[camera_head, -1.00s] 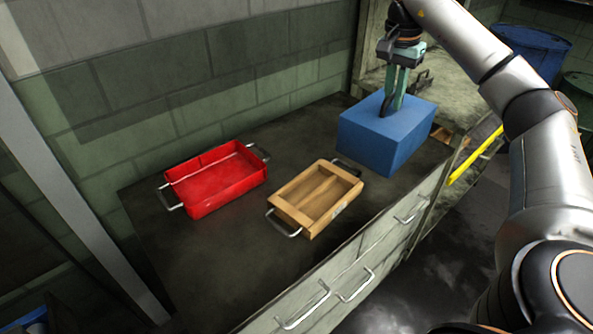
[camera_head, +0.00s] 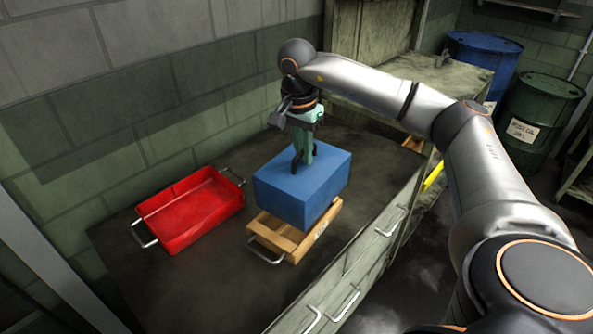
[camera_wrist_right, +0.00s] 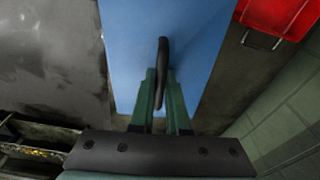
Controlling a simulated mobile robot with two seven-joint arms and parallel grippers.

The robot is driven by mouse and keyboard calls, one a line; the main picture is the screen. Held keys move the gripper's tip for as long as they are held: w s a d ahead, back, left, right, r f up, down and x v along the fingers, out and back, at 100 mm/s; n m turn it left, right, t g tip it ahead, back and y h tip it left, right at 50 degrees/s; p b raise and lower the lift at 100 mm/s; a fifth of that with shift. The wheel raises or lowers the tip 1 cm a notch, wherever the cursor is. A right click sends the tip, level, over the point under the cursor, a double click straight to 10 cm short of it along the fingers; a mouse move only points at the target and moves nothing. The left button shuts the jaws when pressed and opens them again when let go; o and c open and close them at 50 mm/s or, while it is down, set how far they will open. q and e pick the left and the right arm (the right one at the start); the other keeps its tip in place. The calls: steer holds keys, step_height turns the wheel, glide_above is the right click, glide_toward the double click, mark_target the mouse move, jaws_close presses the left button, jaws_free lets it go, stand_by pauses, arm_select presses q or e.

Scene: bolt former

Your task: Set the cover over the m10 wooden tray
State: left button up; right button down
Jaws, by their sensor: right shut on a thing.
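The cover is a blue box (camera_head: 280,199) with a dark handle on top (camera_wrist_right: 163,60). My right gripper (camera_head: 301,168) is shut on this handle and points down. The cover hangs over the wooden tray (camera_head: 268,238), hiding its back and much of its inside. The tray's left end, near side and one metal handle still show. The cover looks shifted toward the tray's back right; whether it touches the rim I cannot tell. In the right wrist view the blue top (camera_wrist_right: 205,40) fills the middle. My left gripper is not in view.
A red tray (camera_head: 190,215) with metal handles stands left on the dark bench top (camera_head: 160,275). A block wall (camera_head: 160,120) runs behind. Drawers with handles face the front right. A blue barrel (camera_head: 484,62) and a green barrel (camera_head: 535,115) stand at the back right.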

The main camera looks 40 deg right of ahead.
steer(key=shift+w+a+f, duration=0.1)
steer(key=shift+a+f, duration=0.2)
steer(key=shift+w+a+f+p, duration=0.1)
steer(key=shift+a+f+p, duration=0.1)
steer(key=shift+f, duration=0.55)
steer(key=shift+w+a+f+p, duration=0.1)
steer(key=shift+a+f+p, duration=0.1)
steer(key=shift+f, duration=0.6)
steer(key=shift+a+f+p, duration=0.1)
steer(key=shift+a+f, duration=0.1)
steer(key=shift+f, duration=0.65)
steer(key=c, duration=0.9)
jaws_free()
step_height(320, 180, up, 12)
steer(key=b, duration=0.1)
glide_above(296, 172)
steer(key=w, duration=0.2)
steer(key=shift+s+d, duration=0.2)
